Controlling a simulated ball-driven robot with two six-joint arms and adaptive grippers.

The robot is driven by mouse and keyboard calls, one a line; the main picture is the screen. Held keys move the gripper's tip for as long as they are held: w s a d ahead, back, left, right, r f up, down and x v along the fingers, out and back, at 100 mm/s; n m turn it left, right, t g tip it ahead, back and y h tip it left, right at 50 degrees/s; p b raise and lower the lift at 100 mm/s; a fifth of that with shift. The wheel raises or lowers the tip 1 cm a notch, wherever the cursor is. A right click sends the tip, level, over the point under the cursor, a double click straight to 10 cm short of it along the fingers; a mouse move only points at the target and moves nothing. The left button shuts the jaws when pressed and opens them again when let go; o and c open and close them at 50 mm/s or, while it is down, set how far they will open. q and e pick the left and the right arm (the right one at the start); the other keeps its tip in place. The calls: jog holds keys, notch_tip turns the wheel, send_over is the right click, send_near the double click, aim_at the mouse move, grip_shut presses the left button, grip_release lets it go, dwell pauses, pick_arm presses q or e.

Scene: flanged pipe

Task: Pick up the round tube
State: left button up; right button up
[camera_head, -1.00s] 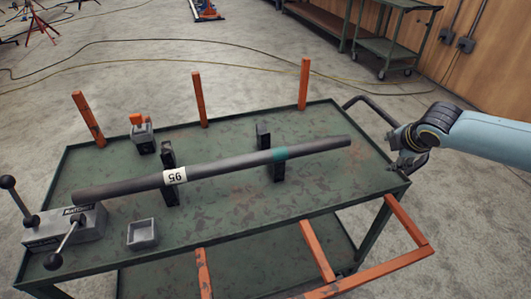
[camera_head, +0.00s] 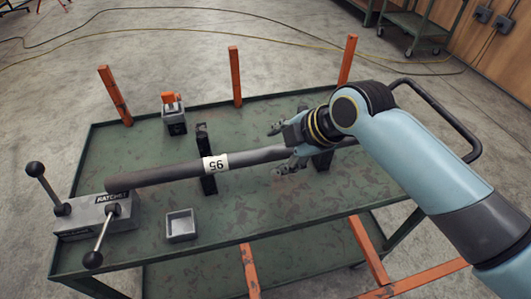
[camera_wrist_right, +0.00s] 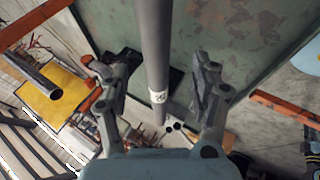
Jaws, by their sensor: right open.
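The round tube (camera_head: 165,173) is long and dark grey, with a white label marked 95 near its middle. It lies across two dark supports (camera_head: 207,184) on a green table. My right gripper (camera_head: 278,150) is open around the tube's right part, one finger on the far side and one on the near side. In the right wrist view the tube (camera_wrist_right: 153,45) runs between the spread fingers (camera_wrist_right: 160,85); I see gaps on both sides. My gripper and arm hide part of the tube's right half and much of the right support. My left gripper is not in view.
A grey ratchet block (camera_head: 95,215) with two ball-ended levers stands at the table's left end. A small grey tray (camera_head: 181,225) and a box with an orange top (camera_head: 174,120) flank the tube. Orange posts (camera_head: 236,76) rise along the far edge of the green table (camera_head: 245,215).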

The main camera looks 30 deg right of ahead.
aim_at(270, 152)
jog(key=x, duration=0.4)
jog(key=shift+w+d+f, duration=0.2)
jog(key=shift+w, duration=0.15)
jog(key=shift+w+a+f, duration=0.1)
jog(key=shift+w+f, duration=0.1)
jog(key=shift+f, duration=0.15)
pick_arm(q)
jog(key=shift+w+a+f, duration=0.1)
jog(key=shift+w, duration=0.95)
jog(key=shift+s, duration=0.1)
pick_arm(e)
jog(key=c, duration=0.5)
grip_shut()
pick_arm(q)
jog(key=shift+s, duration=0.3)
pick_arm(e)
jog(key=shift+r, duration=0.1)
